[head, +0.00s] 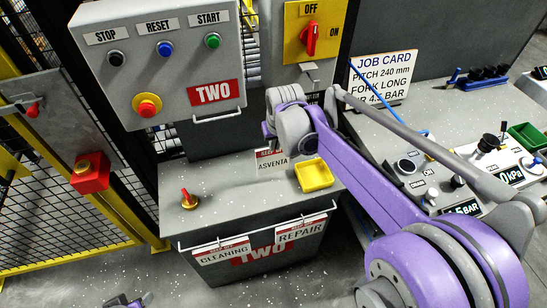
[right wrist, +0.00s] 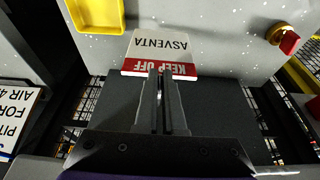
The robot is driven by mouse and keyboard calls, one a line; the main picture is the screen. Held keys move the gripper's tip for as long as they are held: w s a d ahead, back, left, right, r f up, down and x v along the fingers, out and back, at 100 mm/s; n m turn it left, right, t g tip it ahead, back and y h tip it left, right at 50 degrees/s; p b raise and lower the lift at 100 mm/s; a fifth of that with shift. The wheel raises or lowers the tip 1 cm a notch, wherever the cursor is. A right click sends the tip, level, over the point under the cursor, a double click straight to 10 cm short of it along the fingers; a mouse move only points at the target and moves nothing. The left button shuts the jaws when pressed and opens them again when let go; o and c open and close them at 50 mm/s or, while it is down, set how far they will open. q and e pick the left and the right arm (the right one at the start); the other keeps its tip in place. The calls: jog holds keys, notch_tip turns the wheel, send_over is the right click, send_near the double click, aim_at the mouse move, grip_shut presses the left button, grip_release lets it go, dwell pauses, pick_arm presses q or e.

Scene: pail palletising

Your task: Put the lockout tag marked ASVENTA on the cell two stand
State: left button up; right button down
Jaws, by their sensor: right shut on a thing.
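The ASVENTA tag (head: 272,164), white with a red KEEP OFF band, is held by my right gripper (head: 270,140). In the right wrist view the tag (right wrist: 162,48) stands out from the tips of the shut fingers (right wrist: 160,95), gripped at its red edge. In the head view it shows in front of the grey cell two stand (head: 235,195), near a yellow tray; its exact height over the top is unclear. Tags marked CLEANING (head: 222,252) and REPAIR (head: 301,230) hang at the stand's front rail. Part of my left gripper (head: 128,301) shows at the bottom edge; its jaws are unclear.
Behind is the TWO control box (head: 158,60) and a red switch (head: 311,38). A bench with gauges (head: 430,170) is at right, yellow mesh fencing (head: 40,225) at left.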

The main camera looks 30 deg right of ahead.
aim_at(273, 160)
jog(key=shift+w+f, duration=0.1)
jog(key=shift+f, duration=2.25)
jog(key=shift+f, duration=0.15)
jog(key=c, duration=1)
grip_release()
